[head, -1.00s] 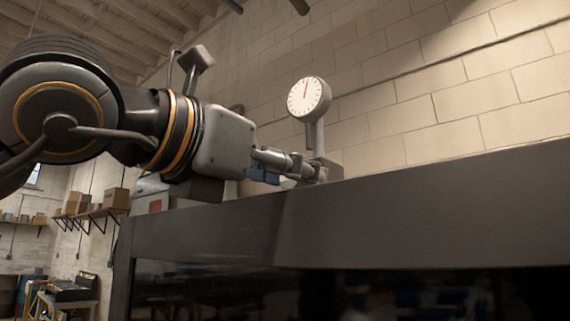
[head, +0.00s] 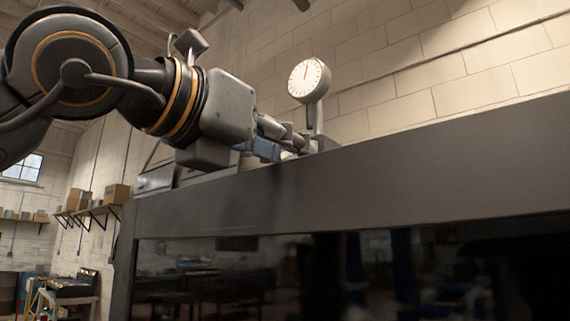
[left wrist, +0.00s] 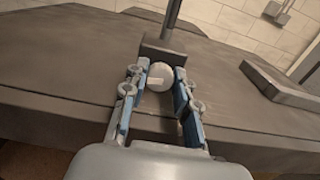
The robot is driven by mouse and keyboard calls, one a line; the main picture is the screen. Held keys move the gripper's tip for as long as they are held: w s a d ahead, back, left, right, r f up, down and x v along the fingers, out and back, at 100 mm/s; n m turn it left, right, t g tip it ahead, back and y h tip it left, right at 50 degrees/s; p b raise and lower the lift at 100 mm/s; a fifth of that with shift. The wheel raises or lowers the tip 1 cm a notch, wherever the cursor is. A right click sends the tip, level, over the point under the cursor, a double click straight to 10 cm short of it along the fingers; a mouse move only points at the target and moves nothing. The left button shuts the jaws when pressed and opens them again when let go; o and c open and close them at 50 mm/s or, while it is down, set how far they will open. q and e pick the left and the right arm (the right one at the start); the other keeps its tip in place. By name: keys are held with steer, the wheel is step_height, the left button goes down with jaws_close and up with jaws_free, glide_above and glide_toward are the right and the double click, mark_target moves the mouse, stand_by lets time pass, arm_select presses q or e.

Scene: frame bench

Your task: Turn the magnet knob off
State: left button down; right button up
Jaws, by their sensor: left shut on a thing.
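The magnet knob (left wrist: 159,77) is a round, pale knob with a bar across its face, on the front of a dark block (left wrist: 165,51) in the left wrist view. My left gripper (left wrist: 160,84) is shut on the knob, one finger on each side of it. In the head view my left gripper (head: 300,142) reaches to the base of the gauge stand, and the knob is hidden there. The dial gauge (head: 308,80), white-faced with a red needle, stands on a post above the block. My right gripper is not in view.
The dark bench (head: 420,165) fills the lower right, and its top is above head-camera level. A flat grey slab (left wrist: 288,82) lies right of the knob in the left wrist view. Shelves with boxes (head: 90,198) are far left.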

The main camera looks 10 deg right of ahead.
arm_select(q)
steer(key=n+b, duration=0.3)
steer(key=shift+f, duration=0.15)
steer(key=shift+n+b, duration=0.85)
steer(key=shift+n, duration=0.15)
steer(key=shift+r, duration=0.25)
steer(key=c, duration=1)
jaws_free()
steer(key=shift+a, duration=0.2)
steer(key=v, duration=1.2)
steer(key=shift+d, duration=0.1)
